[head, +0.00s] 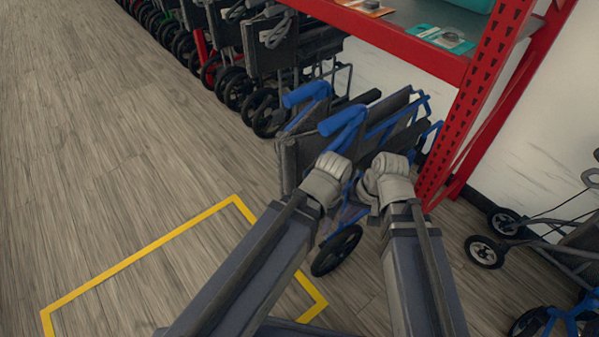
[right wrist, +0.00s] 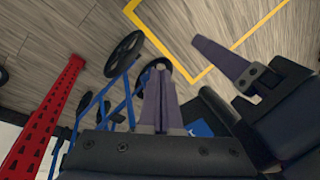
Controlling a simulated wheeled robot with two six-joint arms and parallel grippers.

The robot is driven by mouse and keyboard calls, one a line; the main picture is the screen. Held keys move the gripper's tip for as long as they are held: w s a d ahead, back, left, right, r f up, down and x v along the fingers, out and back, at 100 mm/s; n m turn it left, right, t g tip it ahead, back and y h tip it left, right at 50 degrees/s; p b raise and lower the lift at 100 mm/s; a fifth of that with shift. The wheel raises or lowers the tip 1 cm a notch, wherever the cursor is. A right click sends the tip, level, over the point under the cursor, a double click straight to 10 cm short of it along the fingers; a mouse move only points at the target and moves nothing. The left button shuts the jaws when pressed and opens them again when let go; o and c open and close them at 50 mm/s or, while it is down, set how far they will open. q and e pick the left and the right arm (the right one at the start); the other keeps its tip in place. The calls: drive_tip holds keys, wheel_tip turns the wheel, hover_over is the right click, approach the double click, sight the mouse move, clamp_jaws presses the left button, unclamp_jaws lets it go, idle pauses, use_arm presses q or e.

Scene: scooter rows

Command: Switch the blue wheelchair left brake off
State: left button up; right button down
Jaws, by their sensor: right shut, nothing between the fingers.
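The blue wheelchair (head: 348,118) stands partly folded beyond my arms in the head view, with blue push handles and dark panels. Its frame (right wrist: 98,108) and dark wheels also show in the right wrist view. My right gripper (right wrist: 160,72) is shut and empty, its tips in front of a small wheel beside the blue frame. In the right wrist view one finger of my left gripper (right wrist: 222,60) shows to the right, apart from the frame; its opening is not clear. In the head view my wrists cover the chair's middle. I cannot make out the left brake lever.
A red shelf rack (head: 465,110) stands just right of the chair. A row of dark folded wheelchairs (head: 270,50) runs behind it. A wheeled walker (head: 540,240) stands at right. A yellow rectangle (head: 140,252) marks clear floor at left.

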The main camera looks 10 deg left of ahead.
drive_tip(key=w+a+f+m+t+y+b, duration=0.1)
drive_tip(key=w+a+f+m+y+b, duration=0.25)
drive_tip(key=f+b, duration=0.4)
drive_tip(key=w+a+f+m+t+y+b, duration=0.1)
drive_tip(key=w+a+f+m+y+b, duration=0.25)
drive_tip(key=b, duration=0.65)
drive_tip(key=w+a+r+m+t+y+b, duration=0.1)
drive_tip(key=w+r+m+t+y+b, duration=0.5)
drive_tip(key=r, duration=0.4)
drive_tip(key=shift+w+a+m+t+y, duration=0.15)
drive_tip(key=shift+w+m+t+y, duration=0.25)
drive_tip(key=shift+w+m+y, duration=0.45)
drive_tip(key=shift+s+r, duration=0.1)
drive_tip(key=p+x, duration=0.2)
drive_tip(key=x, duration=0.8)
drive_tip(key=shift+s+r, duration=0.1)
drive_tip(key=shift+s, duration=0.05)
